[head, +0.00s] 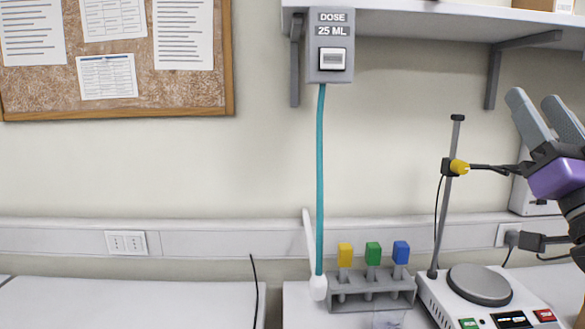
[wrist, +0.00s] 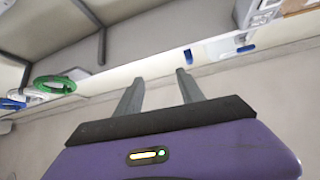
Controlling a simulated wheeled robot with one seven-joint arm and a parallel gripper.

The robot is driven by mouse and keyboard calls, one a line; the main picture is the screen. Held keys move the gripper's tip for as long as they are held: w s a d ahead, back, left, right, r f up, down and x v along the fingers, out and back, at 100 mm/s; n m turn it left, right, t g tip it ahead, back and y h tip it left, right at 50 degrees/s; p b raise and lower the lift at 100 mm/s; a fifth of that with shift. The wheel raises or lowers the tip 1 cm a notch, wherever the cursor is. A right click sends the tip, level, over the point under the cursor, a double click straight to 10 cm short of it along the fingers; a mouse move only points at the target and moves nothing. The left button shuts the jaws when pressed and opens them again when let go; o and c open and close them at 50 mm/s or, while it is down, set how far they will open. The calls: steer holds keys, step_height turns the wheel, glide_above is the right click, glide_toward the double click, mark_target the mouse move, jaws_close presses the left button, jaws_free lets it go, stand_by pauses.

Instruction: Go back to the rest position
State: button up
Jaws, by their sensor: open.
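My gripper (head: 540,116) is at the right of the head view, raised in the air with its fingers pointing up and to the left. Its two grey fingers are apart and nothing is between them. In the wrist view my gripper (wrist: 158,88) also shows open and empty, with its purple body below the fingers. The wrist view looks up toward the wall and the underside of a shelf.
A hotplate (head: 480,284) with a stand (head: 446,200) and yellow clamp is below left of my gripper. A grey rack (head: 370,292) holds yellow, green and blue-topped items. A dose dispenser (head: 331,45) with a teal hose hangs from the shelf (head: 430,20). The left bench (head: 130,302) looks clear.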

steer(key=s+a+f+g+h, duration=0.15)
steer(key=s+f, duration=0.25)
steer(key=f, duration=0.6)
steer(key=s+a+f+m+g, duration=0.1)
steer(key=s+a+f, duration=0.15)
steer(key=f, duration=0.65)
steer(key=s+a+f+g+h, duration=0.1)
steer(key=s+f, duration=0.4)
steer(key=f, duration=0.5)
steer(key=s+a+f+n+g+y, duration=0.1)
steer(key=s+a+f+g, duration=0.3)
steer(key=s+f, duration=0.6)
steer(key=s+a+f+n+g+y, duration=0.2)
steer(key=s+f, duration=0.9)
steer(key=s, duration=0.6)
steer(key=shift+a+n+g+y, duration=0.3)
steer(key=shift+a+g+y, duration=0.35)
steer(key=shift+a+g, duration=0.3)
